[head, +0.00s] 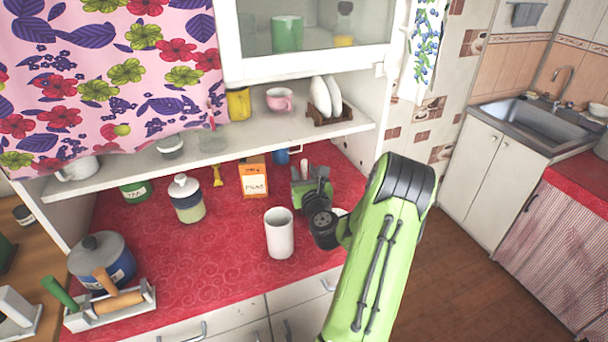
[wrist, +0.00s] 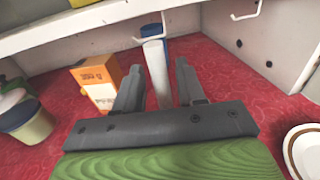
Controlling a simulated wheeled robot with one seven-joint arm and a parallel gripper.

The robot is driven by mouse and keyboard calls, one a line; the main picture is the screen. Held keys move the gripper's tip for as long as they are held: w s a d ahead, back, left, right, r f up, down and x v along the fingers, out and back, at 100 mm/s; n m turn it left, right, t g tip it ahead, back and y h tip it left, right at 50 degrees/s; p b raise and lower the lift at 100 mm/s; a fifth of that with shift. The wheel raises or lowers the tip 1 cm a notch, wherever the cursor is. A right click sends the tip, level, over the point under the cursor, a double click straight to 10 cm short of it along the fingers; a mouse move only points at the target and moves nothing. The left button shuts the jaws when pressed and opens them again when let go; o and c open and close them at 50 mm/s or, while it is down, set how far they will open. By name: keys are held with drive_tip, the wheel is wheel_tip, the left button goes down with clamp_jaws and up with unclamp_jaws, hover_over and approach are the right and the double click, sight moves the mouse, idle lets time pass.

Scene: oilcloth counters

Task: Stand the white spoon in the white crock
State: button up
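The white crock (head: 280,234) stands upright near the front of the red counter, its open top facing up. My gripper (head: 311,170) is behind it and slightly right, low over the counter and pointing toward the back. In the wrist view my gripper (wrist: 160,85) has its fingers apart.
An orange carton (head: 253,178) stands left of my gripper, a lidded jar (head: 187,200) farther left. A blue object (head: 281,157) is behind. A white round dish (wrist: 303,150) lies right of my gripper. A shelf with hooks (wrist: 245,13) hangs overhead. Left of the crock is bare cloth.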

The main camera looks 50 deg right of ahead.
drive_tip(key=shift+o, duration=0.4)
drive_tip(key=shift+r, duration=0.2)
drive_tip(key=shift+s+a+f+b, duration=0.2)
drive_tip(key=shift+s+b, duration=0.1)
drive_tip(key=b+v, duration=1.1)
drive_tip(key=b, duration=0.2)
drive_tip(key=shift+a+r, duration=0.15)
